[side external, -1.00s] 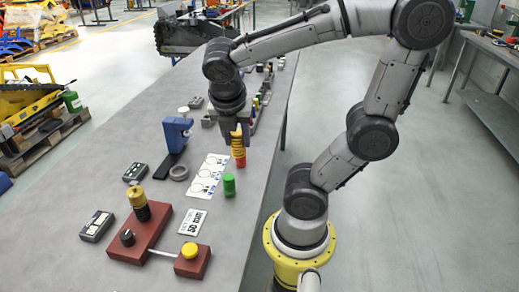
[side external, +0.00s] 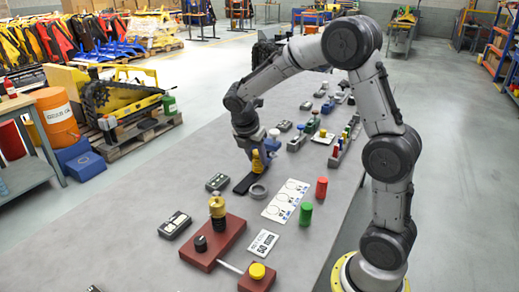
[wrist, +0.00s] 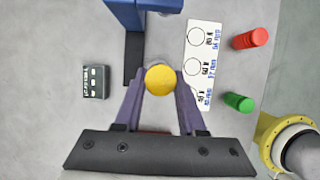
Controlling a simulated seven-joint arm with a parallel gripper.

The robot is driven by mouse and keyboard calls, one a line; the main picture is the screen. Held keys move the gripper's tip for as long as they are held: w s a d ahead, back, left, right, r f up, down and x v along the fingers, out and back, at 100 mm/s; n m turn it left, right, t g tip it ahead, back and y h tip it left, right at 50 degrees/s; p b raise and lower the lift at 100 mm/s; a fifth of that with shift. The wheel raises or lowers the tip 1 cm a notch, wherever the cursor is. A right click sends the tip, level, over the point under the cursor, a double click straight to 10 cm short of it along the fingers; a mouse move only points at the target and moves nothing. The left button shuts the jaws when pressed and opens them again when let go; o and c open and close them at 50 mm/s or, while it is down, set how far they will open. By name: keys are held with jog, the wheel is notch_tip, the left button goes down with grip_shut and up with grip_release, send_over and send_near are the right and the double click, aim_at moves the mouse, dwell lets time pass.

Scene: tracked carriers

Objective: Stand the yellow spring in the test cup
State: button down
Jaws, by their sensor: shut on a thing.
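The yellow spring (side external: 257,160) is held between the fingers of my gripper (side external: 257,152), above the table and in front of the blue stand in the side view. Its round yellow end (wrist: 160,80) faces the wrist camera between the two fingers. A dark red fixture (side external: 212,245) stands nearer the side camera, with an upright brass-yellow cup-like part (side external: 217,206) on a dark post; this looks like the test cup, but its inside cannot be seen. My gripper is apart from it, farther back on the table.
A red cylinder (side external: 321,187) and a green cylinder (side external: 306,213) stand beside a white printed card (side external: 286,201). A blue stand (side external: 272,143), a grey ring (side external: 259,192) and a dark box (side external: 175,224) are nearby. The fixture also has a black knob and a yellow button (side external: 257,271).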

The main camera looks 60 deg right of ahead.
jog(key=shift+f, duration=1.9)
jog(key=shift+f, duration=2.2)
dwell(1.3)
grip_release()
dwell(0.6)
jog(key=shift+r, duration=0.15)
jog(key=shift+r, duration=3.4)
